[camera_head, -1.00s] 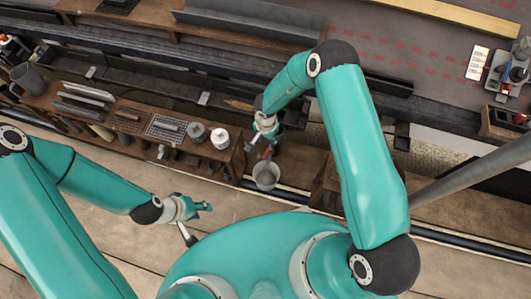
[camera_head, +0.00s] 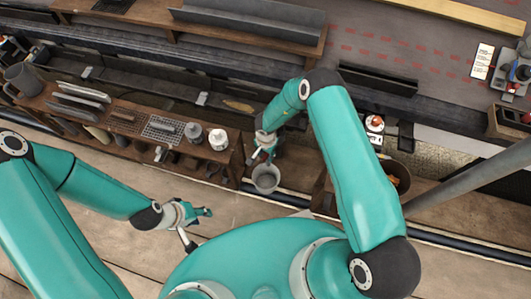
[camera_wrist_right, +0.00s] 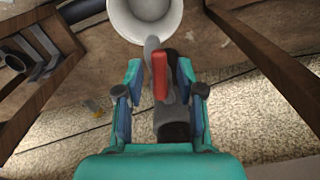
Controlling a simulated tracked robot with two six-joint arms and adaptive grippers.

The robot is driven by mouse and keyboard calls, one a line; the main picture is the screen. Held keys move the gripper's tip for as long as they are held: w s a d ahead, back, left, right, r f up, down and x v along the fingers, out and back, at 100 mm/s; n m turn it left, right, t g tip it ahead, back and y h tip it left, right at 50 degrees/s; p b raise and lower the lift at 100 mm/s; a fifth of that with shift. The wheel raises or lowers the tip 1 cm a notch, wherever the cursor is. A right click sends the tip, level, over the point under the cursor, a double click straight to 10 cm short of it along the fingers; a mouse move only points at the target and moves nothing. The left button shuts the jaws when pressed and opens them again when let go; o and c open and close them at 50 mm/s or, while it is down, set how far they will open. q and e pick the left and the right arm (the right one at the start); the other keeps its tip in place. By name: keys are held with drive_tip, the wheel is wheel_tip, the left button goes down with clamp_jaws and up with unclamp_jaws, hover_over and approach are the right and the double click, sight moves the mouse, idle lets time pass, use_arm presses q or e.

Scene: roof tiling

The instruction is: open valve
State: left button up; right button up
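The valve is a grey metal tap with a red lever handle (camera_wrist_right: 160,78), in the middle of the right wrist view. My right gripper (camera_wrist_right: 160,85) is open, with one finger on each side of the valve and gaps beside the red lever. In the head view my right gripper (camera_head: 262,152) is just above a grey bucket (camera_head: 266,179), and the valve is mostly hidden there. The bucket's pale round rim also shows in the wrist view (camera_wrist_right: 145,18). My left gripper (camera_head: 203,212) is empty-looking and away from the valve, over the plank floor; its fingers are too small to judge.
A wooden bench with tools and metal parts (camera_head: 105,118) stands left of the bucket. A white-topped container (camera_head: 218,140) stands near its right end. Wooden boards flank the valve in the wrist view. A grey pole (camera_head: 470,178) slants in at the right. Open plank floor lies below the bench.

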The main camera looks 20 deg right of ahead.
clamp_jaws()
drive_tip(key=n, duration=0.3)
drive_tip(key=shift+s+d, duration=0.25)
drive_tip(key=shift+d, duration=0.15)
drive_tip(key=shift+o, duration=1.1)
unclamp_jaws()
drive_tip(key=shift+r, duration=0.1)
